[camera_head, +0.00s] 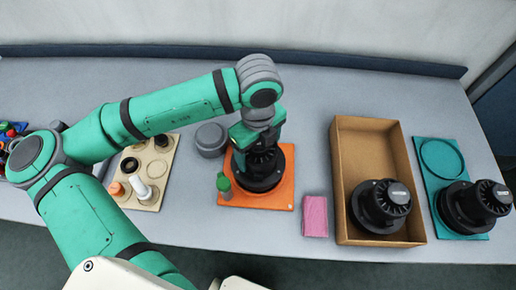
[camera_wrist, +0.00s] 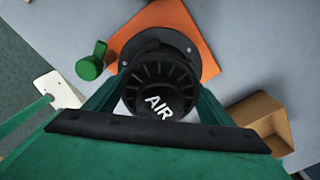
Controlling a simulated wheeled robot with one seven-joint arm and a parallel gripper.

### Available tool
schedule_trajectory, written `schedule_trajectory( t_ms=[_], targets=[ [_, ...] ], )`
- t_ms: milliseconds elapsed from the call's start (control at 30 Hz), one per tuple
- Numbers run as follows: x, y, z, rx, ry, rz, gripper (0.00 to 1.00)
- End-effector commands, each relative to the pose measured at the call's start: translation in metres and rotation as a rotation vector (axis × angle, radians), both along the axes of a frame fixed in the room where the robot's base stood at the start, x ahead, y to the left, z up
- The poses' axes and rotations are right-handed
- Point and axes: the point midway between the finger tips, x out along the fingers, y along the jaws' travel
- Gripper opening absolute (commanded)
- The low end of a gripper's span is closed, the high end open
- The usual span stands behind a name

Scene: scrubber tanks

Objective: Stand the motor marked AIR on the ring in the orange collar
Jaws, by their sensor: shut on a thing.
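The black motor marked AIR (camera_wrist: 160,92) is between the fingers of my gripper (camera_wrist: 158,112), which is shut on it. In the head view the motor (camera_head: 260,170) is upright over the orange mat (camera_head: 284,198), under my gripper (camera_head: 262,142). Its wide round flange is at or close to the mat's level; I cannot tell whether it rests there. The ring and the collar are hidden beneath the motor. A green-capped item (camera_head: 223,186) stands at the left edge of the orange mat, beside the motor.
A cardboard box (camera_head: 338,215) holds another black motor (camera_head: 382,205). A third motor (camera_head: 474,206) is on a teal mat (camera_head: 430,180) with a ring. A pink cloth (camera_head: 315,216), a grey round container (camera_head: 211,138) and a cream board with several small parts (camera_head: 172,152) are nearby.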

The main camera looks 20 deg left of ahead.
Motion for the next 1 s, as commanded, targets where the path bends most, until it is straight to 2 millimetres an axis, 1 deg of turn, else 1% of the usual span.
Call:
schedule_trajectory(
  t_ms=[367, 1000],
  targets=[
    [0.0004, 0.0003, 0.0004, 0.001, -0.002, 0.000, 0.13],
    [0.0003, 0.0004, -0.0046, 0.001, -0.002, 0.000, 0.13]
  ],
)
